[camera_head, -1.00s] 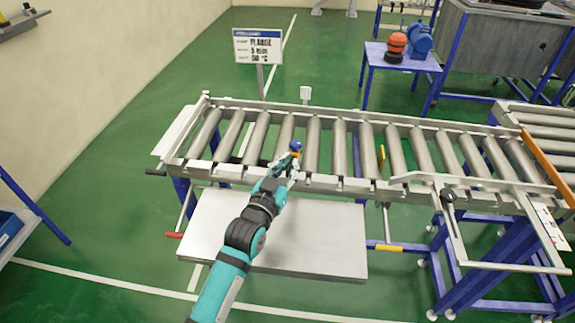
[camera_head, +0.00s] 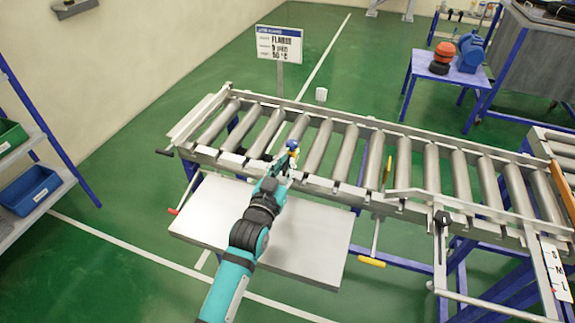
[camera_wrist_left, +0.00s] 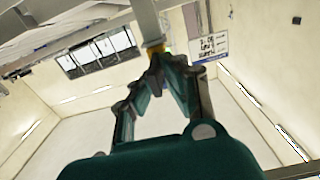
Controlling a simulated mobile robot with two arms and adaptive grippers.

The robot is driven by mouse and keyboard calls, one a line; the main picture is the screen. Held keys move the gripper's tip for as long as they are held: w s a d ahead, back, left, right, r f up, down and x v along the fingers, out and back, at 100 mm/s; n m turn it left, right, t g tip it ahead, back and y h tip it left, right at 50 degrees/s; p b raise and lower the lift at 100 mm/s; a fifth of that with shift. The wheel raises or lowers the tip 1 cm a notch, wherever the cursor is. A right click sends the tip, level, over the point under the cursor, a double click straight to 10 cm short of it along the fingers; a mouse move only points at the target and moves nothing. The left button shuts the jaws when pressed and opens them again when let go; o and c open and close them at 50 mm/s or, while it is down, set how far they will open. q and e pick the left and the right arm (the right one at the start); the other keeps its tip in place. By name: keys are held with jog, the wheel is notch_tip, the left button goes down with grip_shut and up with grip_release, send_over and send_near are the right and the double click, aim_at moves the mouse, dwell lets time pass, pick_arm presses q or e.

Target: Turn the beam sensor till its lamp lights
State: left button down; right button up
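The beam sensor (camera_head: 292,144) is a small part with a blue top and a yellow section on the near rail of the roller conveyor. My left gripper (camera_head: 286,163) reaches it from the near side. In the left wrist view, the fingers (camera_wrist_left: 168,68) close together at the yellow part (camera_wrist_left: 155,47) and appear shut on it. The fingers hide much of the sensor, and no lit lamp can be made out. A small white box (camera_head: 321,94) stands on a post at the far rail. My right gripper is not in view.
The roller conveyor (camera_head: 400,207) runs across the view. A grey plate (camera_head: 320,240) lies below its near side. A sign (camera_head: 279,46) stands behind. Yellow handles (camera_head: 372,262) are on the near side. Shelves with a blue bin (camera_head: 30,190) stand at left.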

pick_arm(q)
jog(key=c, duration=1.4)
grip_release()
jog(key=shift+w, duration=0.1)
jog(key=shift+c, duration=0.2)
jog(key=shift+a, duration=0.1)
jog(key=v, duration=1.2)
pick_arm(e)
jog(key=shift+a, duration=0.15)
